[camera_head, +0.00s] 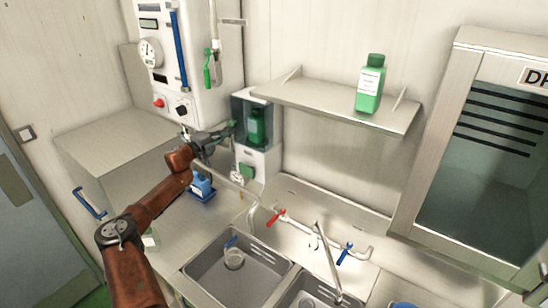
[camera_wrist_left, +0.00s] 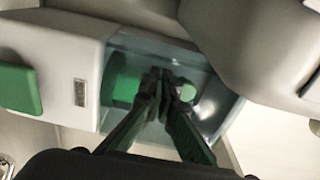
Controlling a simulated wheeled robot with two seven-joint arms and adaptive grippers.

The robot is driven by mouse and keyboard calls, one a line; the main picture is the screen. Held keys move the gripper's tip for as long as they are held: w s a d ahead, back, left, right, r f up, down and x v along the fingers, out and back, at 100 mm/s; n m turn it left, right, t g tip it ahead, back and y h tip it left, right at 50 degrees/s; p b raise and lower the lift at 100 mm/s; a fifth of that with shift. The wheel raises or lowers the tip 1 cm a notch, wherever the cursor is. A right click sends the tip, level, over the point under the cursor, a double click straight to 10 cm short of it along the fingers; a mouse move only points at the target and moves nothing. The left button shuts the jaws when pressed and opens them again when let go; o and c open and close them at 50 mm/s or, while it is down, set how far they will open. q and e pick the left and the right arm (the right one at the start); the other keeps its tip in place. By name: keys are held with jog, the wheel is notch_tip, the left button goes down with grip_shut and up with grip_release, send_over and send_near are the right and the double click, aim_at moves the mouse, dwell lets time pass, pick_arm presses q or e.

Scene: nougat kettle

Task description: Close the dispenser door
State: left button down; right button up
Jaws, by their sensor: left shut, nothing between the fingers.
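The dispenser (camera_head: 262,160) is a white wall unit with a green button and a see-through, dark-tinted upper housing. A green bottle (camera_head: 257,128) stands inside it. The tinted door (camera_head: 238,108) shows at the housing's front left; I cannot tell whether it is fully closed. My left gripper (camera_head: 230,128) is shut and empty at the door's left side. In the left wrist view, the shut fingertips (camera_wrist_left: 168,84) overlap the tinted cover (camera_wrist_left: 150,48); whether they touch it is unclear. The white body and green button (camera_wrist_left: 18,88) lie to the left there. My right gripper is out of view.
A sink (camera_head: 235,268) with red and blue taps is below right. A shelf (camera_head: 330,103) holding another green bottle (camera_head: 370,85) is to the right. A white control panel (camera_head: 200,50) hangs upper left. A blue container (camera_head: 202,186) stands on the counter below the gripper.

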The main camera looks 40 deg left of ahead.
pick_arm(q)
jog(key=s, duration=1.2)
jog(key=shift+d, duration=0.35)
